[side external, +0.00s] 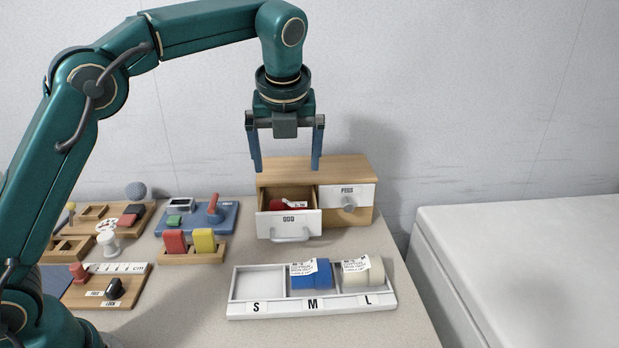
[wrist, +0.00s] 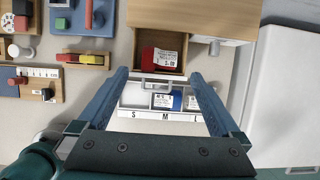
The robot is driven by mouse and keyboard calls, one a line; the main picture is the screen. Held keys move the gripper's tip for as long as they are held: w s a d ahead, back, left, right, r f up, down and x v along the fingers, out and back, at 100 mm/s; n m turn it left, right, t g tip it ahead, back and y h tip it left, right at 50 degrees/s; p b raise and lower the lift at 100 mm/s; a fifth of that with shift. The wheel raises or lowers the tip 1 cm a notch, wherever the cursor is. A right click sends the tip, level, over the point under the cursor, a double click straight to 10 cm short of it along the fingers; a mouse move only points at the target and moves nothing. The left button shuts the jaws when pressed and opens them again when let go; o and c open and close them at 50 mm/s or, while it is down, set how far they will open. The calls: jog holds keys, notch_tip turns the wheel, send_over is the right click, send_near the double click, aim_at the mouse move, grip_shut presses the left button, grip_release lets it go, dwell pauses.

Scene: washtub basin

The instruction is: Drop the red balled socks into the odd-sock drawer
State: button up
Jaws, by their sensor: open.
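The drawer labelled ODD (side external: 268,225) is pulled open at the front left of a small wooden cabinet (side external: 330,167). The red balled socks (side external: 279,207) lie inside it with a white paper label, partly hidden by the drawer front. In the wrist view the red socks (wrist: 150,57) sit at the drawer's front end, inside its wooden walls. My gripper (side external: 287,167) is open and empty, fingers pointing down, above the open drawer and apart from the socks.
A white S/M/L tray (side external: 258,287) stands in front; S is empty, M holds a blue labelled roll (side external: 312,279), L a cream one (side external: 362,275). The PEGS drawer (side external: 348,191) is shut. Wooden trays and blocks crowd the left; a white basin (side external: 520,250) stands right.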

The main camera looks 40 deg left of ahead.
jog(key=s+r+n+h, duration=0.1)
jog(key=s+r+n, duration=0.5)
jog(key=n, duration=0.1)
jog(key=s+f+n+t+h, duration=0.1)
jog(key=s+f+n, duration=0.4)
jog(key=s+n, duration=0.3)
jog(key=s+d+f+n+t+h, duration=0.1)
jog(key=s+f+n, duration=0.3)
jog(key=s+n, duration=0.4)
jog(key=n, duration=0.4)
jog(key=shift+d+f, duration=0.25)
jog(key=shift+f, duration=0.1)
jog(key=shift+s, duration=0.1)
